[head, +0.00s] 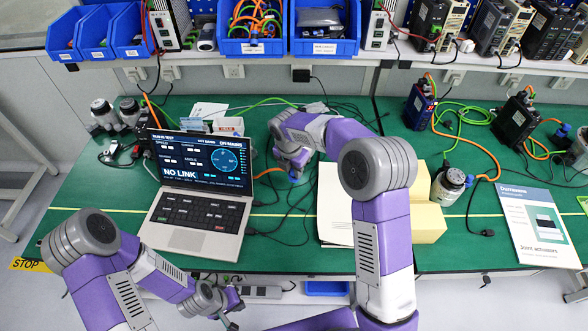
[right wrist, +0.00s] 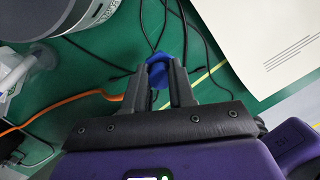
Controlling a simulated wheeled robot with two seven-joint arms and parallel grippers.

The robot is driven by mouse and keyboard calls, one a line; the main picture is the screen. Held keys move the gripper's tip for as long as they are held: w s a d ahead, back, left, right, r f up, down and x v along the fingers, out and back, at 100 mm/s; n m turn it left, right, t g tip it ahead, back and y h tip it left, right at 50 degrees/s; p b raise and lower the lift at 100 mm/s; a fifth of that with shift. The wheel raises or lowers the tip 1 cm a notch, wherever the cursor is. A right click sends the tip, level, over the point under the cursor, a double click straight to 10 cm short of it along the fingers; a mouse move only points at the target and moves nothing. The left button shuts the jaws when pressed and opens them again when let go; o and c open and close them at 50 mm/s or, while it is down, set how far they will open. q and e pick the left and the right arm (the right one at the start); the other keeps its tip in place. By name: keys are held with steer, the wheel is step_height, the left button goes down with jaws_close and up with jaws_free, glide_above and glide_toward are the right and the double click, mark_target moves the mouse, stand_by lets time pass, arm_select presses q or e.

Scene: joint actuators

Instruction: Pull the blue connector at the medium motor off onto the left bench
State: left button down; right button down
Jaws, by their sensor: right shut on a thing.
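My right gripper (right wrist: 160,84) is shut on a small blue connector (right wrist: 159,70), low over the green bench. In the head view the connector (head: 294,178) is a small blue spot below the right gripper (head: 293,166), mostly covered. A grey cylindrical motor body (right wrist: 70,14) with a printed label fills the upper left of the right wrist view. The connector appears apart from it; whether it touches any motor is hidden. I cannot tell which motor is the medium one. My left gripper (head: 233,309) is open and empty at the bench's front edge.
A laptop (head: 202,190) showing NO LINK stands left of the right gripper. White paper (head: 335,200) and yellow blocks (head: 428,222) lie to its right. Black cables and an orange cable (right wrist: 70,99) run around the gripper. Two motors (head: 103,112) stand at the far left.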

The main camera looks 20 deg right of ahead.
step_height(320, 180, down, 7)
steer(key=b, duration=0.6)
steer(key=shift+r, duration=0.15)
steer(key=c, duration=0.9)
jaws_free()
steer(key=shift+o, duration=0.2)
steer(key=shift+r, duration=0.1)
steer(key=r+p, duration=0.1)
steer(key=r, duration=0.1)
steer(key=r+p, duration=0.1)
steer(key=r, duration=0.2)
steer(key=a+r+p, duration=0.1)
steer(key=r, duration=0.1)
steer(key=shift+s+r, duration=0.2)
steer(key=shift+s, duration=0.2)
